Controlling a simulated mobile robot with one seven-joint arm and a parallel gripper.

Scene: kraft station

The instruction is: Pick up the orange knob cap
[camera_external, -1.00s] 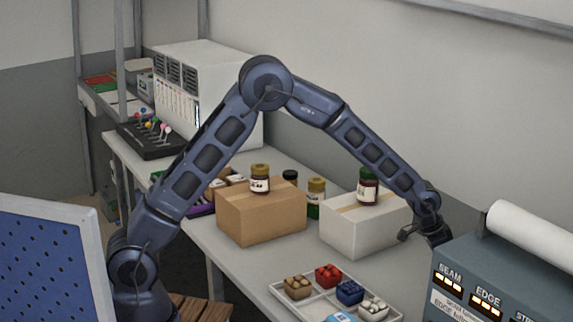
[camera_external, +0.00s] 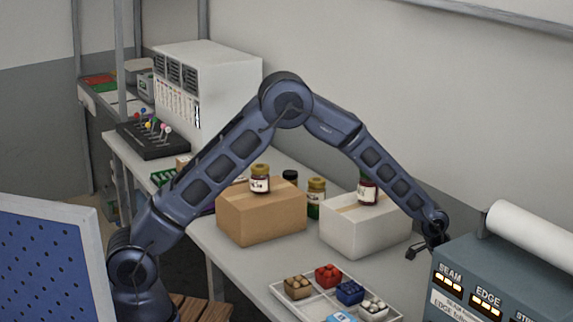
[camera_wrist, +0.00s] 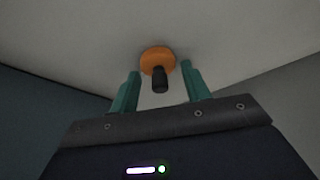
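The orange knob cap (camera_wrist: 157,60) shows in the wrist view as a round orange disc with a dark stem pointing toward the camera. It lies against a pale surface, just beyond the fingertips. My gripper (camera_wrist: 158,78) is open, with its two green fingers apart on either side of the dark stem. I cannot tell whether either finger touches the cap. In the external view my gripper (camera_external: 418,251) is low at the right, between the white box and the grey-blue machine. The cap is not visible in that view.
The grey-blue machine (camera_external: 500,285) with lit displays stands close to the right of my gripper. A white box (camera_external: 362,232) with a dark jar on top is to its left. A brown box (camera_external: 262,220) and a sectioned tray (camera_external: 300,305) of small blocks are further left.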

